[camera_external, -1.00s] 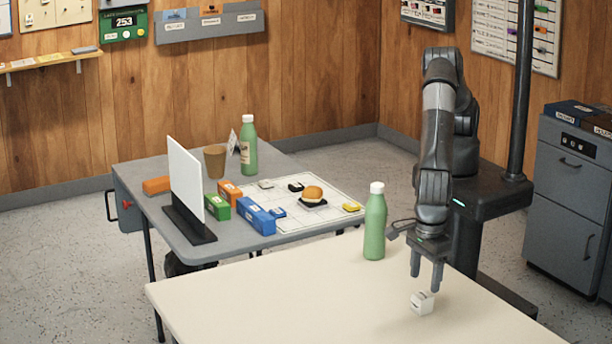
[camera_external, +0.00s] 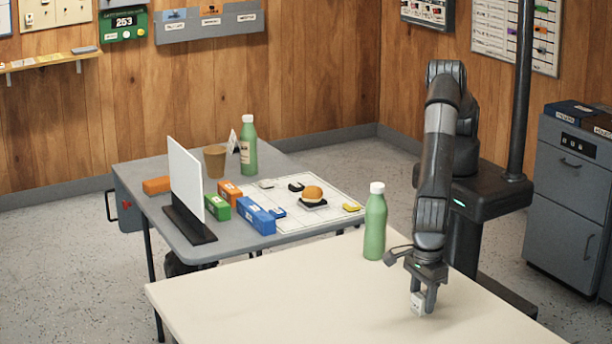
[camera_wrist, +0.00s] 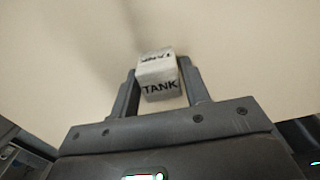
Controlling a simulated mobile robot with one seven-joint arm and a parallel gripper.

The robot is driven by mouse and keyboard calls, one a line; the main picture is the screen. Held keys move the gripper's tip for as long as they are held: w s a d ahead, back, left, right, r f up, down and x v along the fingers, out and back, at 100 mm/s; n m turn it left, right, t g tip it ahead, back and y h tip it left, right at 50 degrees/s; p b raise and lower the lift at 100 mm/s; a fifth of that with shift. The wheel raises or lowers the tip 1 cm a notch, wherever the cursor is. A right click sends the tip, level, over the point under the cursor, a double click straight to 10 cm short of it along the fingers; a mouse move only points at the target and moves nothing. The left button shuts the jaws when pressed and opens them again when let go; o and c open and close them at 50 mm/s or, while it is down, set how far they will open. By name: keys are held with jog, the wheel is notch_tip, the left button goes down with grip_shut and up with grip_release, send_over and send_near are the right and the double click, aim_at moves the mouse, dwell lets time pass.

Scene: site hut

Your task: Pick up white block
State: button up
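The white block (camera_external: 417,304) is a small cube at the near right of the cream table. In the wrist view the block (camera_wrist: 160,80) shows the word TANK in black on two faces. My gripper (camera_external: 423,300) points down over it, with one finger on each side. In the wrist view the fingertips of my gripper (camera_wrist: 158,68) meet the block's two sides, so it looks shut on the block. The block appears to be still on the tabletop; any gap beneath it is too small to tell.
A green bottle (camera_external: 375,222) stands at the cream table's (camera_external: 270,305) back edge, left of my arm. The table left of the block is clear.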

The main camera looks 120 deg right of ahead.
jog(key=c, duration=0.6)
jog(key=shift+c, duration=0.2)
